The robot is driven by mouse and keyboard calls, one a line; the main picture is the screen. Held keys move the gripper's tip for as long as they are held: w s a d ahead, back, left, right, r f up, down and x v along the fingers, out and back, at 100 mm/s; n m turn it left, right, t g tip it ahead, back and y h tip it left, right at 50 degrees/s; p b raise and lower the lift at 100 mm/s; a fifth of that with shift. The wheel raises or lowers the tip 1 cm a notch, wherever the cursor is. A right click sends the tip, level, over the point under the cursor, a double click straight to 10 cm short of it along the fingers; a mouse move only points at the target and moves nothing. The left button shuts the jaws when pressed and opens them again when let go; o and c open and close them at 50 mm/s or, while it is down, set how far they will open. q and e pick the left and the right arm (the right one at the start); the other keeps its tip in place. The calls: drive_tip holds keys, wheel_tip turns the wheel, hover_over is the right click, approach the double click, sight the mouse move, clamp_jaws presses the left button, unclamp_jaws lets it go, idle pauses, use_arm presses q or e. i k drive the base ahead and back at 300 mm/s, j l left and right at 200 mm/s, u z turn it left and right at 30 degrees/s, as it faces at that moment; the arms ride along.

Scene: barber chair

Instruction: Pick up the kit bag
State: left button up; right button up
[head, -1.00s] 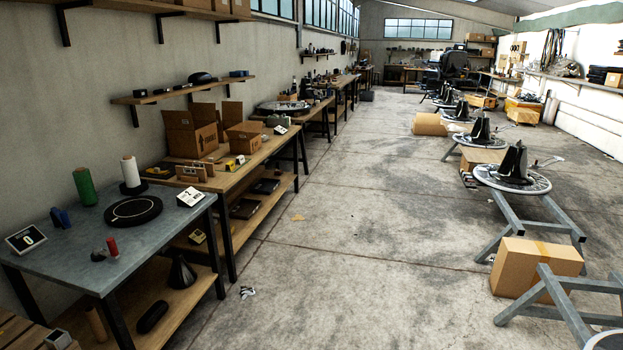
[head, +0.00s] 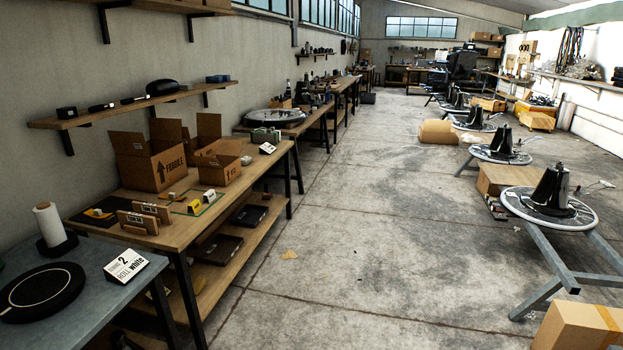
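I cannot tell for certain which thing is the kit bag. On the wooden workbench (head: 168,233) in the head view, a flat green-edged piece (head: 219,196) lies near small yellow-and-white items (head: 194,207). Dark flat objects (head: 217,249) lie on the bench's lower shelf, too small to make out. A rounded black case (head: 162,87) sits on the wall shelf. Neither of my grippers shows in the view.
Open cardboard boxes (head: 158,172) stand on the wooden workbench. Metal stands with round plates (head: 590,218) line the right.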

sight(244, 161)
drive_tip(key=i, duration=1.85)
